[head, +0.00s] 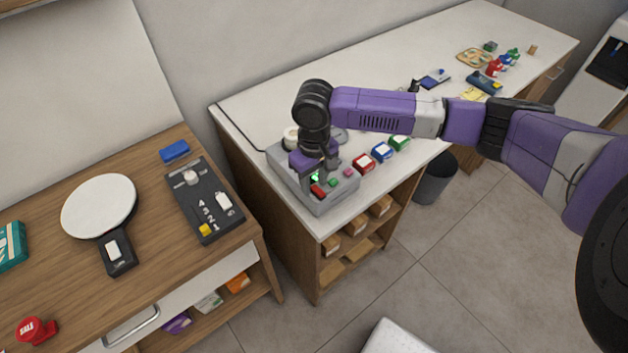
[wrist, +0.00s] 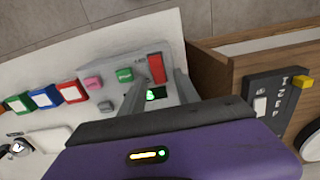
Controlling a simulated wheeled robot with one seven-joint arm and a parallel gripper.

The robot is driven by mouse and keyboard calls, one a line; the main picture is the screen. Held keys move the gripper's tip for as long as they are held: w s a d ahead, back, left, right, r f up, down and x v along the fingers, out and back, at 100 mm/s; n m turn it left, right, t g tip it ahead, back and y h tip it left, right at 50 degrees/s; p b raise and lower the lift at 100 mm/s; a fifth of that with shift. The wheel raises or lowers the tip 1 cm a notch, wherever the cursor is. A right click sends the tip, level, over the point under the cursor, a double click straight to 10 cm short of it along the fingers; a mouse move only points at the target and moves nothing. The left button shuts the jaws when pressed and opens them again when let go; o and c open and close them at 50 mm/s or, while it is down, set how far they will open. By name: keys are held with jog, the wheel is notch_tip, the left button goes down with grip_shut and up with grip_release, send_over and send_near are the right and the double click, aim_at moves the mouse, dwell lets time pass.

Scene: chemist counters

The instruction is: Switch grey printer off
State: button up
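The grey printer (head: 330,205) is a boxy grey unit at the near left end of the white counter; it also shows in the wrist view (wrist: 112,62). Its top has a red rectangular piece (wrist: 156,68), a green button (wrist: 125,75), a pink button (wrist: 93,83) and a small grey button (wrist: 105,106). A dark panel with a bright green light (wrist: 155,93) shows between my fingers. My gripper (head: 315,183) points down over the printer's front part. In the wrist view its fingers (wrist: 159,80) are apart with nothing held. Whether they touch the printer cannot be told.
Red (head: 363,162), blue (head: 382,151) and green (head: 400,142) boxes stand right of the printer. A wooden desk (head: 150,240) at left holds a black device (head: 190,200) with a yellow switch and a round white-topped item (head: 99,205). A dark bin (head: 436,180) stands beside the counter.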

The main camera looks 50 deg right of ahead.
grip_shut()
jog(key=shift+s+a+t, duration=0.1)
jog(key=shift+s+t, duration=0.25)
jog(key=shift+t, duration=0.55)
jog(key=shift+s+r+t+h, duration=0.2)
jog(key=shift+t+h, duration=0.4)
jog(key=shift+t, duration=0.5)
jog(key=shift+o, duration=0.5)
grip_release()
